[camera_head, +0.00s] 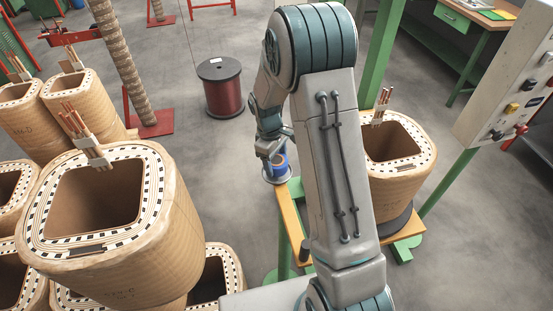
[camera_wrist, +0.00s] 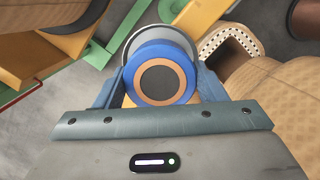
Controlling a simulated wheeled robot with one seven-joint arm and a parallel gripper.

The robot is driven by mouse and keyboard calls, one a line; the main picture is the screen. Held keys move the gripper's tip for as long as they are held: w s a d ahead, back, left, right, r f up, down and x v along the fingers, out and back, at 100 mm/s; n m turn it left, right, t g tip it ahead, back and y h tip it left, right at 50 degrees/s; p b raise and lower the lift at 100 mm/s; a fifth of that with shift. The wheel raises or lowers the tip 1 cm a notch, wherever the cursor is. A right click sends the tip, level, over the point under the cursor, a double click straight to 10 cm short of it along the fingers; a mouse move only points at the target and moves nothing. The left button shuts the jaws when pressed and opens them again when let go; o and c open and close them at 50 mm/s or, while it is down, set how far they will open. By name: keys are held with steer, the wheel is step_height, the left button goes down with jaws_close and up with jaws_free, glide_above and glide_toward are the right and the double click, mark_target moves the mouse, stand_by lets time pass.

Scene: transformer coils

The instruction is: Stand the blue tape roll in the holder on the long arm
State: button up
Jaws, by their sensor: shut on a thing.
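The blue tape roll (camera_head: 280,169) is between the fingers of my gripper (camera_head: 272,155). In the wrist view the tape roll (camera_wrist: 160,51) shows its round face, with a blue ring, a tan core and a dark centre. My gripper (camera_wrist: 160,82) is shut on it, one blue finger on each side. A round grey holder (camera_wrist: 133,42) shows behind the roll, its rim sticking out past the far edge. In the head view the holder (camera_head: 267,180) is directly below the roll, at the far end of the orange long arm (camera_head: 291,220). I cannot tell whether the roll touches its bottom.
A large wound coil (camera_head: 400,185) stands right of my arm on the green and orange stand. More coils, one (camera_head: 120,255) large, fill the left. A dark red wire spool (camera_head: 222,95) stands behind on the floor. A control panel (camera_head: 510,90) is at right.

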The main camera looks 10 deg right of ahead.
steer(key=shift+f+b, duration=0.5)
steer(key=shift+f, duration=0.1)
steer(key=o, duration=1)
steer(key=shift+o, duration=0.2)
steer(key=shift+r, duration=0.15)
steer(key=shift+r+p, duration=0.35)
steer(key=shift+p, duration=0.1)
step_height(320, 180, up, 12)
steer(key=w+a+b, duration=0.1)
steer(key=s+r+m+t, duration=0.2)
steer(key=s+r+m, duration=0.2)
steer(key=s, duration=0.7)
steer(key=s+d+r+m+t+y, duration=0.1)
steer(key=s+r+m, duration=0.3)
steer(key=s, duration=0.8)
steer(key=shift+s+d+r+m+t, duration=0.25)
steer(key=shift+m+t, duration=0.25)
steer(key=shift+t, duration=0.3)
